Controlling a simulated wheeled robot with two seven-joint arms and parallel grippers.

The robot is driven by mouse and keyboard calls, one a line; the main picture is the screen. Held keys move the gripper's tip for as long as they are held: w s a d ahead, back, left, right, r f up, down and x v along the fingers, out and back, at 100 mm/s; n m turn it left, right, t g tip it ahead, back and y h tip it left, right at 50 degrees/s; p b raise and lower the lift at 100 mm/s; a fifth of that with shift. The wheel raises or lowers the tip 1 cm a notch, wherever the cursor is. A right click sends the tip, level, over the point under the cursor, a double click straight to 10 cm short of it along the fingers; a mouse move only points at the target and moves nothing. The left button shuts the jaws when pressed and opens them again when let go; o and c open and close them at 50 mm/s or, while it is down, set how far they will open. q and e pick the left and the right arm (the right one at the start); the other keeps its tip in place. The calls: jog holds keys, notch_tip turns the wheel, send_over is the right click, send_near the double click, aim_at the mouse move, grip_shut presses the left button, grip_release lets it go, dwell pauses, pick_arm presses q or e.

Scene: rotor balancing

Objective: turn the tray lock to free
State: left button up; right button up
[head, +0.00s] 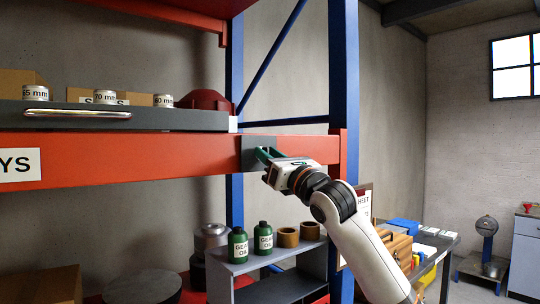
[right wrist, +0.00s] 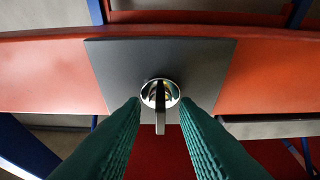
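The tray lock (right wrist: 160,95) is a round chrome fitting with a flat lever, set on a dark grey plate (right wrist: 205,62) on the orange beam. In the right wrist view the lever points toward the bottom of the picture. My right gripper (right wrist: 160,112) is open, with one green ribbed finger on each side of the lever; no clear contact shows. In the head view the right gripper (head: 264,153) is at the plate (head: 250,148) and hides the lock. The dark tray (head: 180,121) with a metal handle (head: 77,113) sits above the beam, to the left. My left gripper is not in view.
The orange beam (head: 150,150) runs across to a blue upright (head: 343,70). Labelled rings (head: 105,97) and a red part (head: 205,100) are in the tray. Below stand green oil bottles (head: 238,245) on a grey stand (head: 235,285). A workbench (head: 435,245) is at right.

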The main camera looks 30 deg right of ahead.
grip_shut()
jog(key=shift+m, duration=0.6)
jog(key=m+g+h+p, duration=0.1)
jog(key=m+h+p, duration=0.1)
jog(key=m, duration=0.3)
jog(key=m+g+h+p, duration=0.1)
jog(key=m+h+p, duration=0.1)
jog(key=m+p, duration=0.2)
jog(key=m+g+h+p, duration=0.1)
jog(key=m+h+p, duration=0.2)
jog(key=m, duration=0.5)
jog(key=shift+a+r+g, duration=0.2)
jog(key=shift+r+g, duration=0.15)
jog(key=shift+g, duration=0.05)
jog(key=shift+f+m+g+p, duration=0.15)
jog(key=shift+m+g+p, duration=0.65)
jog(key=shift+m+p, duration=1.2)
jog(key=shift+m, duration=0.3)
grip_release()
